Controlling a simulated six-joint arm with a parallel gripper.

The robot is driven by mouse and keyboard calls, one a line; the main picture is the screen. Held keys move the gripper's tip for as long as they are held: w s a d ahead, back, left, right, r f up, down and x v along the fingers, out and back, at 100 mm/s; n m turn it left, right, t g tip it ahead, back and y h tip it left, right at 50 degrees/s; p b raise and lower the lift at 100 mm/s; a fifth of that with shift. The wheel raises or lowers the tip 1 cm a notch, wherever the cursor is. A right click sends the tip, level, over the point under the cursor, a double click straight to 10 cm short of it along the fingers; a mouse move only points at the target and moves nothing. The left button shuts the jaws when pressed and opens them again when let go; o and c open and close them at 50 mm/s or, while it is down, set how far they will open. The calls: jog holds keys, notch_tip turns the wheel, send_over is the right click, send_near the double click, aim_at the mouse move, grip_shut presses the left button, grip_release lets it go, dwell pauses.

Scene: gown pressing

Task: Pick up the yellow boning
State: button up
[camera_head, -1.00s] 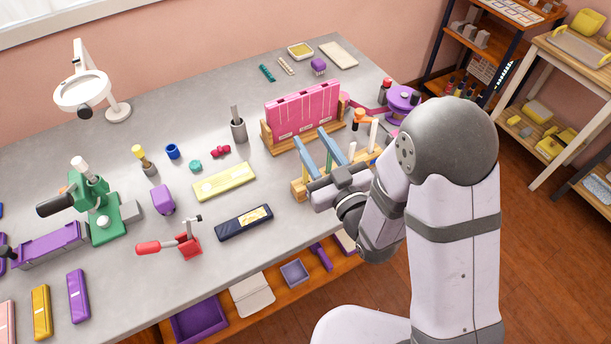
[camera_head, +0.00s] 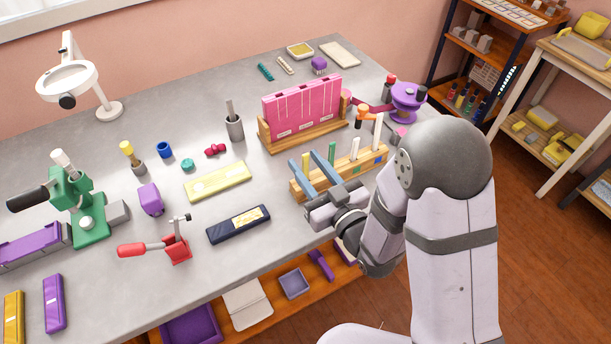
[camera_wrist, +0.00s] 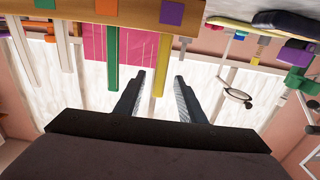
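The yellow boning (camera_head: 305,160) is a thin strip standing upright in a wooden rack (camera_head: 375,163) near the table's front edge. In the wrist view the yellow boning (camera_wrist: 163,62) shows between the two fingers of my gripper (camera_wrist: 160,75), with a gap on either side. My gripper (camera_head: 303,158) is open and empty, its blue-grey fingers reaching over the rack from the front. A green strip (camera_head: 331,152) stands to the right of the yellow one; it also shows in the wrist view (camera_wrist: 113,45).
A pale strip (camera_head: 355,149) and a taller pale strip (camera_head: 378,131) stand farther right in the rack. A pink slotted holder (camera_head: 300,108) is behind it.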

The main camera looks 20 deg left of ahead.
jog(key=shift+f+p+x, duration=0.2)
jog(key=shift+p+x, duration=0.5)
jog(key=shift+x, duration=0.6)
jog(key=shift+f+p+x, duration=0.2)
jog(key=shift+p+x, duration=0.45)
jog(key=shift+x, duration=0.7)
grip_shut()
